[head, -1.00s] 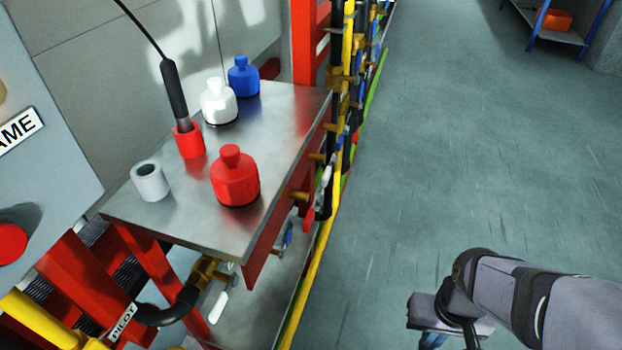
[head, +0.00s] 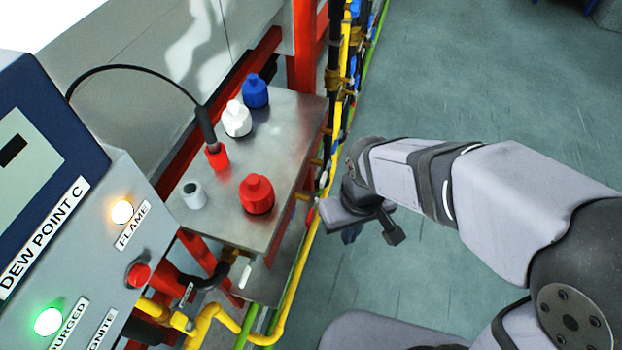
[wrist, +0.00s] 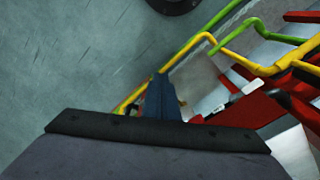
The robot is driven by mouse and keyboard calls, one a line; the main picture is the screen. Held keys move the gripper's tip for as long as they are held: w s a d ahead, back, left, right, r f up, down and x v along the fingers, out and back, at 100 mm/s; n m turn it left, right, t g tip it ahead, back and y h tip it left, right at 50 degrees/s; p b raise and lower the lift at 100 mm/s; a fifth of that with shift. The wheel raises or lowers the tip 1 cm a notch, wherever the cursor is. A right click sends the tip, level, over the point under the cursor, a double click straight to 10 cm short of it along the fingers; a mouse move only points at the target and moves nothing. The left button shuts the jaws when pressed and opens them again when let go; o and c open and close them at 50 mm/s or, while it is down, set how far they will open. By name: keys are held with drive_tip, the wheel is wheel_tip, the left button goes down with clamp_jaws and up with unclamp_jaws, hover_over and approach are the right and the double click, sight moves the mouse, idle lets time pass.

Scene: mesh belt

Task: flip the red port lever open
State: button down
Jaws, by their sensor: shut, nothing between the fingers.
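My gripper (head: 351,235) is over the floor just right of the steel-topped bench, pointing down, shut and empty. In the wrist view its dark blue closed fingers (wrist: 160,97) point toward the yellow pipe beside the bench. A red lever at the bench's right side cannot be clearly made out now in either view. A red bottle-shaped cap (head: 257,195) stands on the bench top, apart from my gripper. A white-handled lever (head: 246,275) hangs below the bench's front edge. A pale handle also shows in the wrist view (wrist: 244,92), right of my fingers.
The bench top (head: 235,220) also carries a white cap (head: 237,119), a blue cap (head: 255,91), a grey ring (head: 194,195) and a cabled probe in a red socket (head: 217,157). Yellow pipes (head: 292,300) run along the bench's right side. A control panel (head: 120,240) stands left. Floor right is clear.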

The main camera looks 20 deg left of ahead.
drive_tip(key=w+a+r+n+p, duration=0.2)
drive_tip(key=a+r+n+p, duration=0.35)
drive_tip(key=a+r, duration=0.55)
wheel_tip(320, 180, up, 8)
drive_tip(key=r+n, duration=0.1)
drive_tip(key=n, duration=2)
hover_over(311, 211)
drive_tip(key=shift+f+n+g+b, duration=0.3)
drive_tip(key=shift+n+b, duration=0.1)
drive_tip(key=shift+n, duration=0.65)
wheel_tip(311, 211, down, 14)
drive_tip(key=p, duration=0.2)
drive_tip(key=shift+p, duration=0.4)
